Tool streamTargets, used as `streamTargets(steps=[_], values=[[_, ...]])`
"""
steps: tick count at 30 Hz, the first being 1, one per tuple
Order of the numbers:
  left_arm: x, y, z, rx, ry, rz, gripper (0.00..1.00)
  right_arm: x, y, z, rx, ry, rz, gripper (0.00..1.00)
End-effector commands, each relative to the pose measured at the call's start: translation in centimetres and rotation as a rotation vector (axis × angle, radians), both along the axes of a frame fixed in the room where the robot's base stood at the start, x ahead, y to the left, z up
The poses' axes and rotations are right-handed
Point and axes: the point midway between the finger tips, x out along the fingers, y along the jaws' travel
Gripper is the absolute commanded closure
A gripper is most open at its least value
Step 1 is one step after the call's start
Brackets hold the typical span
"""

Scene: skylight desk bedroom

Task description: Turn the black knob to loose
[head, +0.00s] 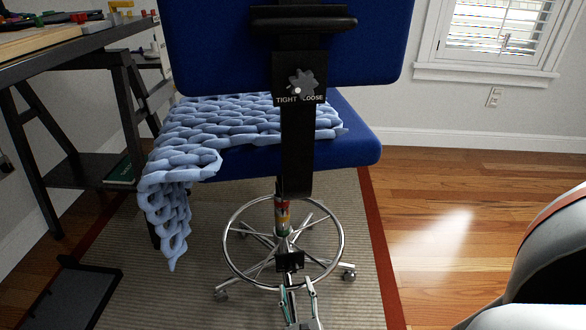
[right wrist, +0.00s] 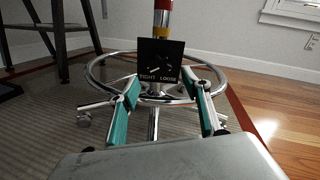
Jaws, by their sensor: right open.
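A second black plate (head: 290,262) is low on the chair's column. My right gripper (head: 299,288) is open and empty, just below and in front of the low plate. Its teal-padded fingers (right wrist: 161,84) stand apart on either side of it. My left gripper is not in view.
The chair's chrome foot ring (head: 339,240) and casters surround the column close to my right gripper. A light blue knitted blanket (head: 240,130) hangs over the seat's left side. A dark desk (head: 70,45) stands at the left. The wooden floor (head: 450,190) at the right is clear.

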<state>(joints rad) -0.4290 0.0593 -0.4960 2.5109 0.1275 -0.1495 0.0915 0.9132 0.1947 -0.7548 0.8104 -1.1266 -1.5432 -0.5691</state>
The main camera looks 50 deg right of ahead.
Motion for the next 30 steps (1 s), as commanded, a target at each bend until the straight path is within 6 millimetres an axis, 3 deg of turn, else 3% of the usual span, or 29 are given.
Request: streamTargets(steps=[13,26,30], values=[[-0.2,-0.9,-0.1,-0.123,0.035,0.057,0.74,5.0,-3.7,-0.1,0.001,0.000,-0.001,0.53],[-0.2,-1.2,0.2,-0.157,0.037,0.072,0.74,6.0,-4.4,0.1,0.003,-0.001,-0.002,0.53],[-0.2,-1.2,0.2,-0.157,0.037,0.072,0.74,6.0,-4.4,0.1,0.003,-0.001,-0.002,0.86]])
